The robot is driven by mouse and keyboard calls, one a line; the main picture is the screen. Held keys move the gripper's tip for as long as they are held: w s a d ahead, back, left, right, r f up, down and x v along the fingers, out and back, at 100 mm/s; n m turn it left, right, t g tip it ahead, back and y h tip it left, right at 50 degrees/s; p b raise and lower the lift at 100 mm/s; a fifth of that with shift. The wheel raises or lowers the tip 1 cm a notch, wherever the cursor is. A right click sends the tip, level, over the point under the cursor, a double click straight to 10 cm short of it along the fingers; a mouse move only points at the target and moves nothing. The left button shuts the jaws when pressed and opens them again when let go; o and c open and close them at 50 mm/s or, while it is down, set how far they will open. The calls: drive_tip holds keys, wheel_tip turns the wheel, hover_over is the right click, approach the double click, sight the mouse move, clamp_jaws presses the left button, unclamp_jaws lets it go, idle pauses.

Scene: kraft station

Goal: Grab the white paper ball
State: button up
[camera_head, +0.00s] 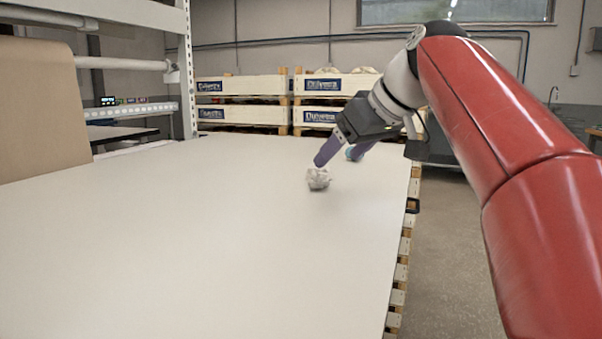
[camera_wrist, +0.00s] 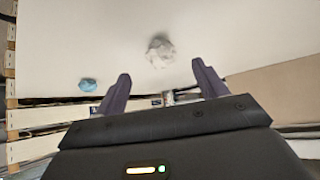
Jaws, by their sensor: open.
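The white paper ball (camera_head: 318,179) lies on the pale tabletop (camera_head: 200,230), toward its right side. My gripper (camera_head: 334,158) is just above and beside it in the head view, with its purple fingers pointing down. In the wrist view, the ball (camera_wrist: 160,52) shows beyond the fingertips, roughly between their lines. My gripper (camera_wrist: 160,80) is open there, with nothing between its fingers. I cannot tell whether a finger touches the ball.
A small blue ball (camera_head: 354,153) lies behind my gripper, partly hidden, and shows at left in the wrist view (camera_wrist: 88,84). Stacked crates (camera_head: 240,100) stand beyond the table. A brown paper roll (camera_head: 40,100) hangs at left. The table's left and front are clear.

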sight(325, 167)
drive_tip(key=b+x, duration=0.1)
drive_tip(key=x, duration=0.7)
drive_tip(key=shift+a+r, duration=0.15)
drive_tip(key=c, duration=1)
